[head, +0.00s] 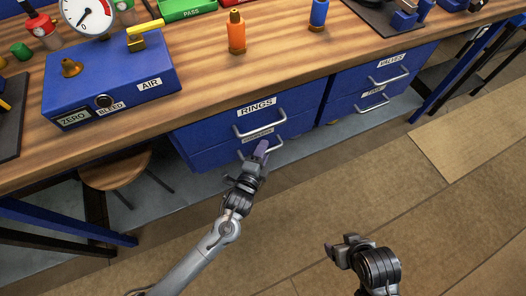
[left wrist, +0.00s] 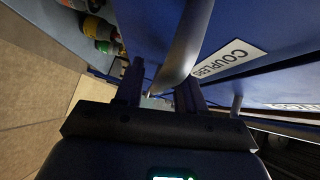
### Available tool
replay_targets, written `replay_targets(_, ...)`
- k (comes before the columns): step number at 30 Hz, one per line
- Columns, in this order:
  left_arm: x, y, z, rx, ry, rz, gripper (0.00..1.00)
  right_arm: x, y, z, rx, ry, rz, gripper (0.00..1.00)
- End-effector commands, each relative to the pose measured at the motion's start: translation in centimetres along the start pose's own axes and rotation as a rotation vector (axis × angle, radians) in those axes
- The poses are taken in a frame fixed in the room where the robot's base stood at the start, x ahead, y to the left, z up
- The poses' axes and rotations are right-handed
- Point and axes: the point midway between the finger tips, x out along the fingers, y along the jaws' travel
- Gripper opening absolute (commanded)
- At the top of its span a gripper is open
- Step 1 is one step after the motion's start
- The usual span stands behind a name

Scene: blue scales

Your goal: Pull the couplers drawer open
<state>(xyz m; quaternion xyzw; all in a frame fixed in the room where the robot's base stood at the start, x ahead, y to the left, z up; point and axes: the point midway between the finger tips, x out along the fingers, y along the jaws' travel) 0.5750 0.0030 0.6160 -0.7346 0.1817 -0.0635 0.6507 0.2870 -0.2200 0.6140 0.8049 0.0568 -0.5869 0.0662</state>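The couplers drawer (head: 213,156) is the lower blue drawer on the left, under the rings drawer. Its label reads clearly in the left wrist view (left wrist: 230,60), where the grey bar handle (left wrist: 188,42) runs down between my fingers. My left gripper (head: 262,147) is at this handle (head: 279,146) in the head view. Its dark fingers (left wrist: 160,88) stand apart on either side of the bar, with a gap showing beside it. Whether the drawer sticks out at all is hard to tell. My right gripper (head: 338,251) is low over the floor, away from the drawers, holding nothing visible.
The rings drawer (head: 220,121) is just above, with its own handle (head: 262,127). Valves (head: 410,62) and another drawer are on the right. The wooden benchtop (head: 205,75) carries a blue gauge box (head: 140,90). The floor (head: 310,200) before the drawers is clear.

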Motion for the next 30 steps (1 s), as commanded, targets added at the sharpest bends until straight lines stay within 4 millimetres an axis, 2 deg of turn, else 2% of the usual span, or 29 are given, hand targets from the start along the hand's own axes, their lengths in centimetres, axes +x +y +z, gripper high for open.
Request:
replay_targets(3, 0.0, 0.0, 0.0, 0.000, 0.000, 0.000, 0.37, 0.0, -0.1, 0.0, 0.003, 0.001, -0.002, 0.76)
replay_targets(9, 0.0, 0.0, 0.0, 0.000, 0.000, 0.000, 0.07, -0.1, -0.2, -0.1, 0.007, 0.002, -0.006, 0.76)
replay_targets(11, 0.0, 0.0, 0.0, 0.000, 0.000, 0.000, 0.00, -0.1, -0.2, -0.1, 0.008, 0.002, -0.007, 0.76)
replay_targets(23, -0.4, -0.1, -0.4, 0.000, 0.001, 0.000, 0.00, -0.5, -0.2, -0.2, 0.010, 0.003, -0.008, 0.76)
replay_targets(26, -1.1, -0.1, -1.2, -0.001, 0.002, 0.001, 0.00, -1.4, -0.2, -0.5, 0.009, 0.003, -0.008, 0.76)
replay_targets(30, -3.1, 0.2, -3.0, -0.003, 0.000, 0.004, 0.00, -3.5, 0.0, -1.2, 0.007, 0.003, -0.006, 0.76)
